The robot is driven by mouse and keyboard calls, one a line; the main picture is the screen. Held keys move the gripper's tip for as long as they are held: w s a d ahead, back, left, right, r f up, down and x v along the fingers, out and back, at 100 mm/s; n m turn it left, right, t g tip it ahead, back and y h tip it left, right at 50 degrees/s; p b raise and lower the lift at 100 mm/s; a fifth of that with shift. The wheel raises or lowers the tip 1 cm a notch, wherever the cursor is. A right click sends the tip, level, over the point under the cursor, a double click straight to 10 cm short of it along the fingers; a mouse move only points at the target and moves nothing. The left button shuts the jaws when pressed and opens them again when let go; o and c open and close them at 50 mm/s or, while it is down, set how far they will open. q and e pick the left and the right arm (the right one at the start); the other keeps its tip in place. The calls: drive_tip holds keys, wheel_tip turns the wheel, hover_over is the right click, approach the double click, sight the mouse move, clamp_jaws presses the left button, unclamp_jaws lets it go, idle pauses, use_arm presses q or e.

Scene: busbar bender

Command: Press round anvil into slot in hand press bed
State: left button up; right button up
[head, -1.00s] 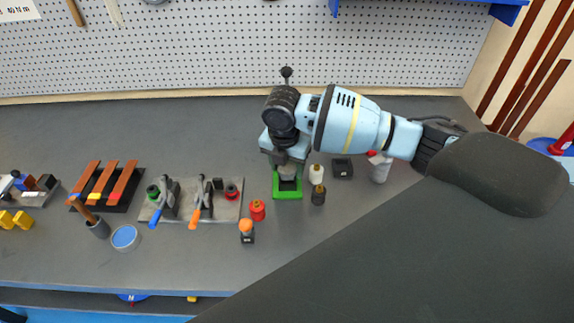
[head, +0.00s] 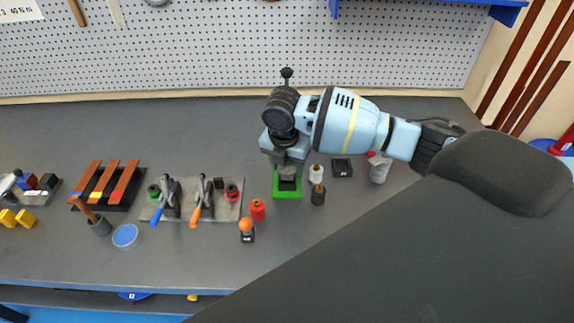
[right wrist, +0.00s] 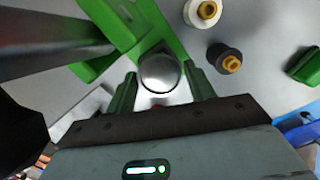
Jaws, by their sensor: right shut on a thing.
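The hand press stands on the bench under my right arm, with its green bed (head: 287,194) showing below the gripper and a black knob (head: 286,73) above. The green bed also shows in the right wrist view (right wrist: 172,38). The round anvil (right wrist: 160,72), a silver domed piece, is between the fingertips of my right gripper (right wrist: 160,85), at the edge of the green bed. The gripper is shut on it. In the head view my right gripper (head: 289,168) is over the bed and hides the anvil and the slot. My left gripper is not in view.
A white-topped piece (head: 316,172) and a dark one (head: 318,195) stand close right of the press, with a black block (head: 342,168) beyond. A red piece (head: 258,210) and an orange-topped one (head: 247,231) stand front left. A plate with clamps (head: 185,211) lies further left.

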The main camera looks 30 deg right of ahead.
sight(286, 172)
drive_tip(key=shift+f, duration=1.15)
idle(0.5)
drive_tip(key=o, duration=1.3)
drive_tip(key=shift+f, duration=0.1)
drive_tip(key=r, duration=0.8)
drive_tip(key=shift+s+a, duration=0.3)
drive_tip(key=shift+a, duration=0.1)
drive_tip(key=shift+f, duration=0.15)
